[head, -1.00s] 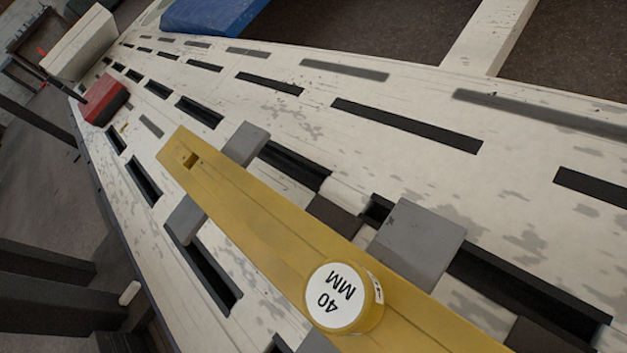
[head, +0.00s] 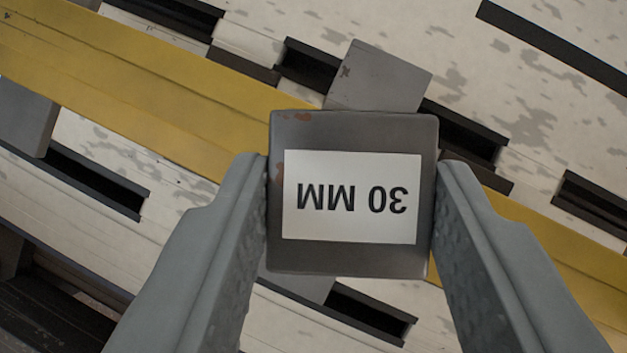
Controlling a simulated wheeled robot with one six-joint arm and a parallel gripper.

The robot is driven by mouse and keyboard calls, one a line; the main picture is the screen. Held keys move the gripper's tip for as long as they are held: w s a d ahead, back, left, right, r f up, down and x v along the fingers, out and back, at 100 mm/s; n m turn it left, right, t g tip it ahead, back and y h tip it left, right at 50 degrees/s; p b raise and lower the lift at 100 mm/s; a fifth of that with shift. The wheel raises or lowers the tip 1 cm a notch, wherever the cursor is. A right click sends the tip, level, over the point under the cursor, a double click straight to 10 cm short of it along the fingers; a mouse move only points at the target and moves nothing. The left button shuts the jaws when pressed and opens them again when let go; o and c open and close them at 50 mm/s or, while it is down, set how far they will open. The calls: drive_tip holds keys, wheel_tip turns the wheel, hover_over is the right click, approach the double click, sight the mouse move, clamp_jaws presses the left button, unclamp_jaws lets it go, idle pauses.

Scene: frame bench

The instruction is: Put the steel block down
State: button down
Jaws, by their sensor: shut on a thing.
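The steel block (head: 353,258) is a dark grey square block with a few rust spots and a white label reading "30 MM", upside down in the picture. My gripper (head: 352,205) is shut on it, one finger against its left side and one against its right. Behind the block, a yellow bar (head: 150,95) runs from upper left to lower right. The block hides part of this bar. I cannot tell whether the block touches the bar or hangs above it.
The pale, worn bench top (head: 540,130) has several dark slots. Grey blocks stand along the yellow bar, one at the top (head: 380,78) and one at the left (head: 25,117). Another grey piece is partly hidden below the held block. A dark area lies at lower left.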

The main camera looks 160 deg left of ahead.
drive_tip(key=shift+f, duration=1.2)
drive_tip(key=c, duration=0.8)
unclamp_jaws()
drive_tip(key=shift+d+f, duration=0.1)
